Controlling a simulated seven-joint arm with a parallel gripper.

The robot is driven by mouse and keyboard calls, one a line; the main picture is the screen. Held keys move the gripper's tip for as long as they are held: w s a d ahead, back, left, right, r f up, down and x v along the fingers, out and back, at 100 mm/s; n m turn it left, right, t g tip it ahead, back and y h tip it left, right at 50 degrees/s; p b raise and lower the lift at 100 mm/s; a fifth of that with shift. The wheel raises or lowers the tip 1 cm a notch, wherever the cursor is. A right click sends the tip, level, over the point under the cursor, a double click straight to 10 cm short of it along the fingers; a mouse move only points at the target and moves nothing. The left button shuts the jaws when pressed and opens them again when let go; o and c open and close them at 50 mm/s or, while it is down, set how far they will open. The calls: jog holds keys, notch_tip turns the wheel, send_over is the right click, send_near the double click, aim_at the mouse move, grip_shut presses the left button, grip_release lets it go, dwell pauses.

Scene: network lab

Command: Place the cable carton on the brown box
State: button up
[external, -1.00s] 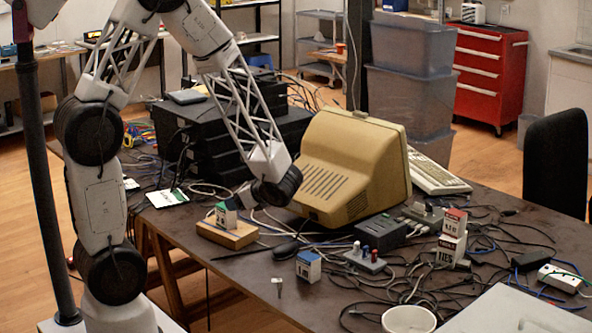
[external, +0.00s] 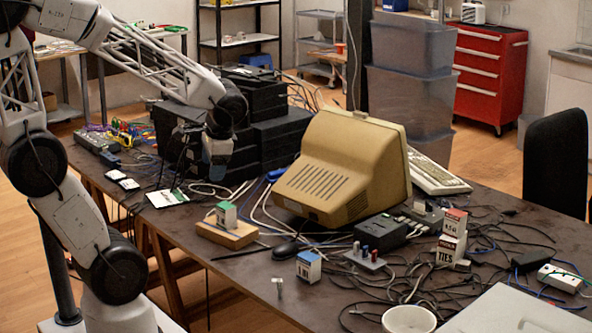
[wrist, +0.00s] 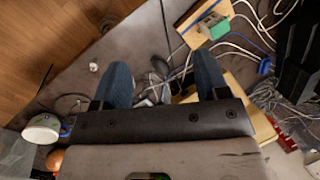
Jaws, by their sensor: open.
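A small white carton with a green top (external: 226,215), likely the cable carton, stands upright on a low tan-brown block (external: 229,238), likely the brown box. Its green top also shows in the wrist view (wrist: 215,25), over the tan block (wrist: 189,37). My gripper (external: 217,153) is above the table, behind and clear of the carton, beside the black equipment stack. In the wrist view my gripper (wrist: 160,62) has its two bluish fingers wide apart, with no object held between them. The carton lies beyond the right finger and is not touched.
A beige monitor (external: 345,165) stands right of the block. A blue-topped carton (external: 308,266) and a stack of small cartons (external: 452,238) stand nearer and to the right. Black equipment (external: 270,140) is behind. Loose cables cover much of the table; a white cup (external: 408,319) is in front.

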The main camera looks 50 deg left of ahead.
jog(key=s+d+r+n+t+h, duration=0.3)
jog(key=s+d+r, duration=0.1)
jog(key=r, duration=0.2)
jog(key=shift+s+r+n+h, duration=0.2)
jog(key=shift+s+n+h, duration=0.1)
jog(key=shift+s+n, duration=0.1)
